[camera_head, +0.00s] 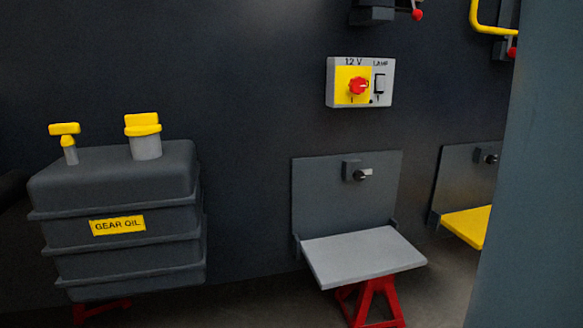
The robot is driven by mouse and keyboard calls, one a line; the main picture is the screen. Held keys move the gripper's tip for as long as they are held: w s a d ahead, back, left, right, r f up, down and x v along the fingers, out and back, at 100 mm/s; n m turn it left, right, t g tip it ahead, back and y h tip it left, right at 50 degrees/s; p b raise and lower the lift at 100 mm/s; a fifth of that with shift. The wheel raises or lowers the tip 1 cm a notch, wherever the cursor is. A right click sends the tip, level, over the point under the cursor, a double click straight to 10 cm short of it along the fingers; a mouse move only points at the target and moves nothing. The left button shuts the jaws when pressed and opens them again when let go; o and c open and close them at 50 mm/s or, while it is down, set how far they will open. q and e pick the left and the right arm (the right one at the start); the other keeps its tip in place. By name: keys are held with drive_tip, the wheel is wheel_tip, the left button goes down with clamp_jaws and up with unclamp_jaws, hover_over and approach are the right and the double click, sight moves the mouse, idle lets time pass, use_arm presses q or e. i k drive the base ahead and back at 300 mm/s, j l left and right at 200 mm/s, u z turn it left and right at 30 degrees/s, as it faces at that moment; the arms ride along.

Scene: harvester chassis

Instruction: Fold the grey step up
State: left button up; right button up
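The grey step (362,254) is a flat light-grey plate. It sticks out roughly level from the bottom of a dark upright back plate (343,210), between two small side brackets. A small latch with a light-tipped knob (362,174) sits near the top of the back plate. Neither of my grippers shows in the head view.
A yellow step (468,224), also down, is at the right, partly hidden by a blue-grey vertical panel (538,170). A dark gear oil tank (120,225) with yellow caps juts out at the left. A 12 V switch box (360,82) is above the grey step. Red stands (368,303) are below.

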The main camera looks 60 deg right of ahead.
sight(343, 260)
drive_tip(key=z, duration=2.25)
